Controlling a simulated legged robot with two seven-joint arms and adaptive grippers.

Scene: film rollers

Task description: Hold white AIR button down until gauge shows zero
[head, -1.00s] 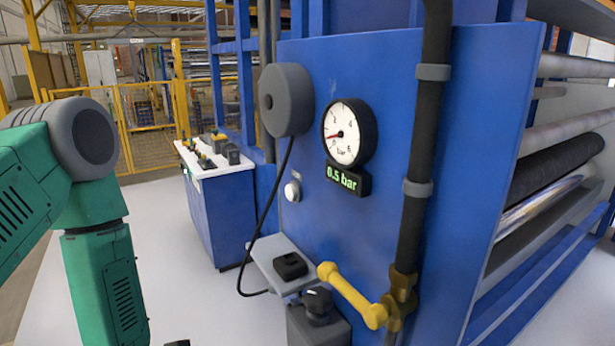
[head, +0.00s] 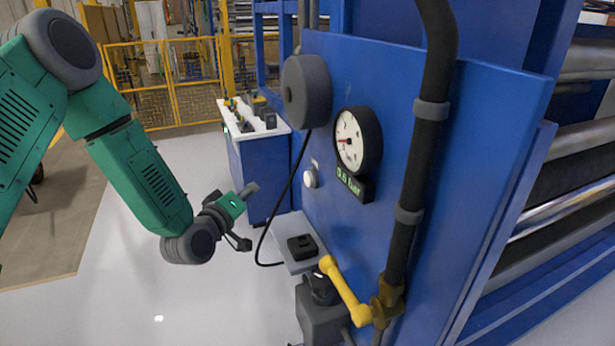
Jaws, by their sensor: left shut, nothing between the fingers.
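The round white button (head: 310,179) sits on the blue panel, below the grey reel and left of the gauge. It looks unpressed, and the small label above it is too small to read. The round gauge (head: 357,141) has its red needle near the low end of the scale. The green display (head: 354,185) under it reads about 0.5 bar. My left gripper (head: 249,191) is shut and empty, left of the button and a little lower, clearly apart from it. My right gripper is not in view.
A grey reel (head: 306,92) sticks out above the button, and its black cable hangs down to the left. A small grey shelf (head: 287,229) with a black box juts out below. A yellow lever (head: 345,291) and black pipe (head: 418,150) are at right.

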